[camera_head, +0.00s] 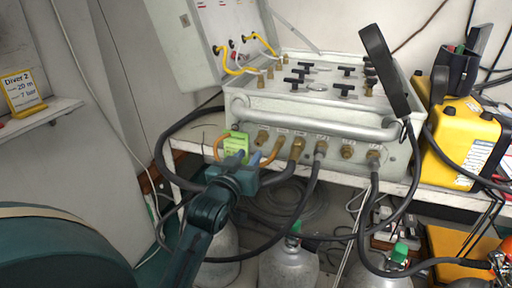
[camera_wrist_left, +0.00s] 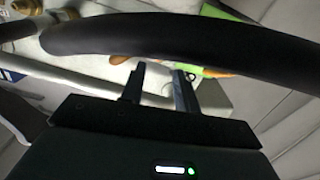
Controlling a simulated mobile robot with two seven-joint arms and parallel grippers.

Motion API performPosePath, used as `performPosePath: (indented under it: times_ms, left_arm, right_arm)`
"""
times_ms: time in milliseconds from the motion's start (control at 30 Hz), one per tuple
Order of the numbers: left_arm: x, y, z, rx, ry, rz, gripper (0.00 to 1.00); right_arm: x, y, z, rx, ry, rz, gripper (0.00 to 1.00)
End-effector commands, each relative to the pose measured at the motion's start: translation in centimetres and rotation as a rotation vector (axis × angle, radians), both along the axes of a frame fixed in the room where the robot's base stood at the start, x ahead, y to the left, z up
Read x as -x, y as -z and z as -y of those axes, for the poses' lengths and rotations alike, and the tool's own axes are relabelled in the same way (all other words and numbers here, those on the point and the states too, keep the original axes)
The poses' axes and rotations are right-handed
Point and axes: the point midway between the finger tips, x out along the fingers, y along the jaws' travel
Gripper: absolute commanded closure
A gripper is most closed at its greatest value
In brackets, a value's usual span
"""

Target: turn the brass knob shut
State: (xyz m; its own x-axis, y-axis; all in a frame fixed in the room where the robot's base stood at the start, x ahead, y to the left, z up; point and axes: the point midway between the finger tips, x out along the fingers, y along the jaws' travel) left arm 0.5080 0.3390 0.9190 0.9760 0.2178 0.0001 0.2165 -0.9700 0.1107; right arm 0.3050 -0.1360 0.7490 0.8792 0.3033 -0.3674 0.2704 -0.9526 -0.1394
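Several brass fittings sit in a row on the front of the white air panel (camera_head: 330,125). One brass fitting (camera_head: 262,137) is near its left end, and a larger one (camera_head: 297,148) is beside it; I cannot tell which is the brass knob. My left gripper (camera_head: 246,160) is at the panel's lower left front, below a green tag (camera_head: 237,143). In the left wrist view its two dark fingers (camera_wrist_left: 160,84) stand apart with no object clearly held between them. A brass piece (camera_wrist_left: 75,12) shows at the top of that view, partly hidden. My right gripper is not in view.
A thick black hose (camera_wrist_left: 180,35) crosses the left wrist view in front of the fingers. Black hoses (camera_head: 318,185) hang from the panel. Gas cylinders (camera_head: 288,265) stand below. A yellow case (camera_head: 460,140) is at the right. The panel's lid (camera_head: 235,25) is open.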

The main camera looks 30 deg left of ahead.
Motion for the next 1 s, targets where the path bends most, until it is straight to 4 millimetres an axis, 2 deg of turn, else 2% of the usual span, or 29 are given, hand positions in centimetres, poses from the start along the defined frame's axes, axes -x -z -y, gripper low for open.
performPosePath:
  times_ms: [100,300,467,700,1000]
  left_arm:
    - [-2.4,0.0,-0.5,-0.001,0.000,0.002,0.69]
    - [-4.8,0.0,-1.1,0.000,0.000,0.001,0.69]
    - [-5.6,0.0,-1.2,0.000,0.000,0.001,0.69]
    - [-5.6,0.0,-1.2,0.000,0.000,0.000,0.69]
    - [-5.6,0.0,-1.2,0.000,0.000,0.000,0.92]
  right_arm:
    - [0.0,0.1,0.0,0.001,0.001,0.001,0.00]
    - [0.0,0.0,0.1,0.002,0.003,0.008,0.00]
    - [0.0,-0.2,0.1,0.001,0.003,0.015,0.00]
    - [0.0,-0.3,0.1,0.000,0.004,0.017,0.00]
    - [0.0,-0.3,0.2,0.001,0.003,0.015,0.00]
